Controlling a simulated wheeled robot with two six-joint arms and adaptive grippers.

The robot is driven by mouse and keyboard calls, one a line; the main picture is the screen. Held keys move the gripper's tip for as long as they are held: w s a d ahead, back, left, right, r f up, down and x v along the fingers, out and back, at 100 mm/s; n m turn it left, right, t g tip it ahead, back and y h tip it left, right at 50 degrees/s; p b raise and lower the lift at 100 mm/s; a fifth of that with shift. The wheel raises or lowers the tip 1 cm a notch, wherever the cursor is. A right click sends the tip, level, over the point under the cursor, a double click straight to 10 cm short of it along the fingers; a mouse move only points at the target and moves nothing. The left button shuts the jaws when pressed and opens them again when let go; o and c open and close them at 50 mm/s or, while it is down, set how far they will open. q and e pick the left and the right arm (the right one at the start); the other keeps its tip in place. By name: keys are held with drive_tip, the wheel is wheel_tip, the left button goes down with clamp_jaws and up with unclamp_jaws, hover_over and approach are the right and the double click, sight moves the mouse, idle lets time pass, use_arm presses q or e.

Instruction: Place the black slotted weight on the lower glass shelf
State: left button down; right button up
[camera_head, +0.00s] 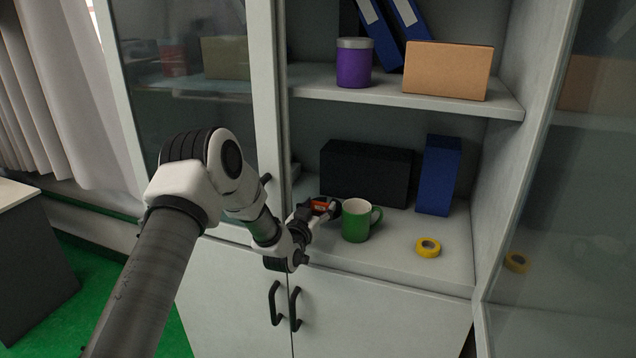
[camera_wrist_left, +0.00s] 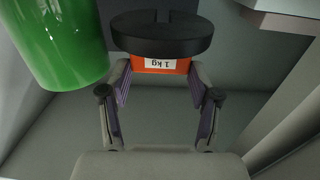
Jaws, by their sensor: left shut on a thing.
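The black slotted weight (camera_wrist_left: 162,35) is a dark disc with a slot, above an orange part labelled "1 kg". My left gripper (camera_wrist_left: 160,80) is shut on it. In the head view, the gripper (camera_head: 318,211) is at the left of the lower shelf (camera_head: 390,262), with orange showing between its fingers; most of the weight is hidden there. The lower shelf looks pale grey and opaque, inside a glass-doored cabinet. Whether the weight touches the shelf, I cannot tell. My right gripper is not in view.
A green mug (camera_head: 355,222) stands close right of the left gripper, also in the wrist view (camera_wrist_left: 62,40). Behind are a black box (camera_head: 365,173) and a blue box (camera_head: 438,175). Yellow tape (camera_head: 428,247) lies front right. The upper shelf (camera_head: 385,95) overhangs.

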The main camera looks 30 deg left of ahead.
use_arm(q)
drive_tip(key=shift+s+d+f, duration=0.2)
drive_tip(key=shift+f, duration=0.25)
wheel_tip(320, 180, down, 3)
drive_tip(key=shift+f+p, duration=0.15)
drive_tip(key=shift+p, duration=0.35)
drive_tip(key=shift+w+f, duration=0.1)
drive_tip(key=c, duration=0.5)
unclamp_jaws()
drive_tip(key=shift+s+f, duration=0.1)
drive_tip(key=shift+s, duration=0.1)
